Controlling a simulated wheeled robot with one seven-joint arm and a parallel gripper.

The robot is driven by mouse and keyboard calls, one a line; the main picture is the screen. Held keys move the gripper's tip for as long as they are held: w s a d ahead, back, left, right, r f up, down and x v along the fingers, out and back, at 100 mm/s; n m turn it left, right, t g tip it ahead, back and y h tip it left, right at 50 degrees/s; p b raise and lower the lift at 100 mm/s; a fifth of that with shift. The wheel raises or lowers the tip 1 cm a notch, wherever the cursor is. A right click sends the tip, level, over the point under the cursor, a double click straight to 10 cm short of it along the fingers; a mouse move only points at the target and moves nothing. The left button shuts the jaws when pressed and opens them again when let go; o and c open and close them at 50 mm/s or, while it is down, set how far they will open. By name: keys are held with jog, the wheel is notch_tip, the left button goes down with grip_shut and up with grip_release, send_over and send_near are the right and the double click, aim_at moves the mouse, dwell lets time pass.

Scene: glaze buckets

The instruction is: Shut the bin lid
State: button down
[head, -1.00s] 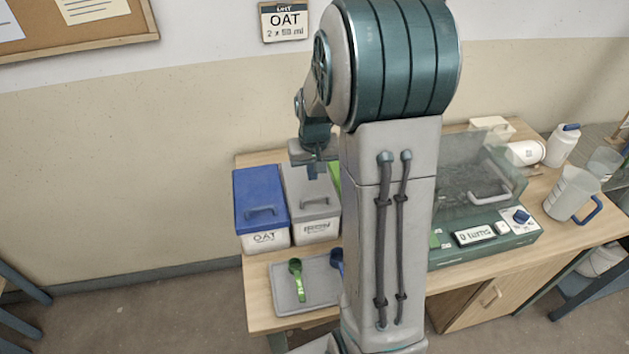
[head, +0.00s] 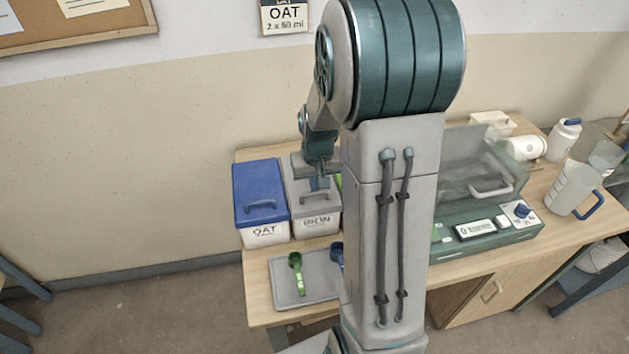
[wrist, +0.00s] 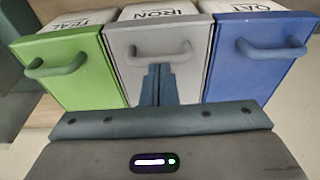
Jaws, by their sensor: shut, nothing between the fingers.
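Three lidded bins stand in a row. The OAT bin has a blue lid (head: 260,190), the IRON bin a grey lid (head: 303,197), and the third bin a green lid, mostly hidden behind my arm in the head view. In the wrist view the green lid (wrist: 70,72), grey lid (wrist: 185,78) and blue lid (wrist: 255,60) all appear to lie down on their bins. My gripper (head: 320,184) is over the grey lid, fingers shut and empty. In the wrist view its fingertips (wrist: 159,72) are close to the grey handle; I cannot tell whether they touch.
A grey tray (head: 320,290) with a green scoop (head: 296,270) and a partly hidden blue scoop (head: 337,252) lies in front of the bins. A green machine (head: 490,240) with a clear cover stands to the right, near a jug (head: 572,190) with a blue handle.

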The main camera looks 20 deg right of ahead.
jog(key=shift+s+a+f, duration=0.1)
jog(key=shift+s+f, duration=0.3)
jog(key=shift+f, duration=0.15)
notch_tip(320, 180, up, 14)
jog(key=p, duration=0.1)
jog(key=shift+w, duration=0.45)
jog(key=s+a+n, duration=0.1)
jog(key=s+a, duration=0.3)
jog(key=s, duration=0.4)
jog(key=s+a+r+n+t, duration=0.1)
jog(key=s+a, duration=0.4)
jog(key=s, duration=0.4)
jog(key=shift+s+a, duration=0.15)
jog(key=shift+a, duration=0.05)
